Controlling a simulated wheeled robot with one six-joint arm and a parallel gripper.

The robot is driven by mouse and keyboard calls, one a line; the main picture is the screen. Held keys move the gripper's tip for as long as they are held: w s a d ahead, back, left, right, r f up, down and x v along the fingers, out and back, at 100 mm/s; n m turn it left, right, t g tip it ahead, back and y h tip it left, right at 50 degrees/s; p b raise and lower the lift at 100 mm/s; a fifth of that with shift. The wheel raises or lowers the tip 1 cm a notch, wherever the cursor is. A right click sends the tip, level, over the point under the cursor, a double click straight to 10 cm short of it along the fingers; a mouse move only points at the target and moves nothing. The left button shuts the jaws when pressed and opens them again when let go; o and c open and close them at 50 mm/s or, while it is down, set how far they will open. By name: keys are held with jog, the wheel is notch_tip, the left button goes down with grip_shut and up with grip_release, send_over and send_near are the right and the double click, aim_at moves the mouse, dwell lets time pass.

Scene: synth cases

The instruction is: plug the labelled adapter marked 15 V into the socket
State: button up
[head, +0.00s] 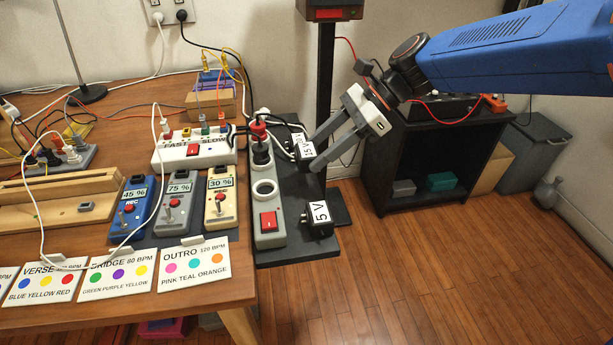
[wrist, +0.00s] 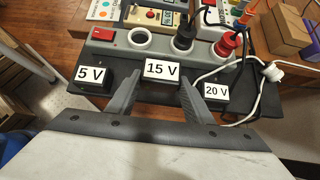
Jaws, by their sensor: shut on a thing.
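The black adapter with the white 15 V label (head: 306,150) sits between the fingers of my gripper (head: 315,154), which are shut on it. In the wrist view the 15 V adapter (wrist: 161,70) is centred between both fingertips. I cannot tell whether it touches the black shelf below. The 5 V adapter (head: 319,217) stands nearer the front, and the 20 V adapter (wrist: 216,92) is on the other side, mostly hidden in the head view. The grey socket strip (head: 267,208) lies beside them. Its white-ringed round socket (wrist: 151,40) is empty.
A black plug (head: 262,156) and a red plug (head: 259,131) stand in the strip beyond the empty socket. A red switch (head: 268,221) is at its near end. A white cable (wrist: 262,92) loops by the 20 V adapter. Pedals (head: 219,208) stand on the wooden table to the left.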

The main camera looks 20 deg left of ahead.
jog(key=shift+r, duration=0.45)
jog(key=shift+f, duration=2.65)
jog(key=shift+r, duration=0.15)
